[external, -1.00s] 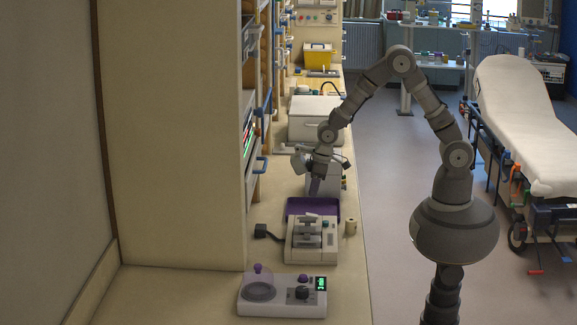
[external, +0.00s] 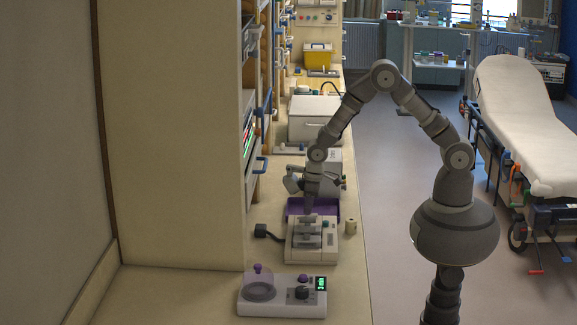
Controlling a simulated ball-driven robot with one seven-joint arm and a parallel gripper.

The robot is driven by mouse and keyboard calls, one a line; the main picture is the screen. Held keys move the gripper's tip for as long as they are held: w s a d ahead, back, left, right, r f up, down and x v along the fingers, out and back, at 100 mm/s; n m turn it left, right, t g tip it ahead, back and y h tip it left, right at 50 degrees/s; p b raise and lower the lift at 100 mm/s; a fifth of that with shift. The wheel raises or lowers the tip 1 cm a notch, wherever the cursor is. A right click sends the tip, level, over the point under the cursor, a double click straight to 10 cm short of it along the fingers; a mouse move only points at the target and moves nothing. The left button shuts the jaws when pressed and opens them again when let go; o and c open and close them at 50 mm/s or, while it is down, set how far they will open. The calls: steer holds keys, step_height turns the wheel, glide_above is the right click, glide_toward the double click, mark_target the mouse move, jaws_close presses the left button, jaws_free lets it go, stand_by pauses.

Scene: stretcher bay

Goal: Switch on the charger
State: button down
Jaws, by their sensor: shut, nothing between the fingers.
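The charger appears to be the pale device (external: 302,253) with grey slotted parts on its top, lying on the counter in front of a purple tray (external: 331,208). A dark block (external: 261,230) sits at its left on a short lead. My gripper (external: 308,210) is shut and empty, pointing down just above the back of this device, in front of the purple tray. I cannot tell whether its tips touch the device.
A white box (external: 311,120) is further back. Shelving bounds the left.

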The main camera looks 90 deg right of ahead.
steer(key=shift+f, duration=0.3)
steer(key=shift+s+f+b, duration=0.1)
steer(key=shift+s+b, duration=0.1)
steer(key=shift+b, duration=0.1)
steer(key=shift+s+g, duration=0.3)
steer(key=shift+s, duration=0.55)
step_height(320, 180, up, 14)
steer(key=s+p, duration=0.1)
steer(key=p, duration=0.3)
steer(key=shift+r, duration=0.25)
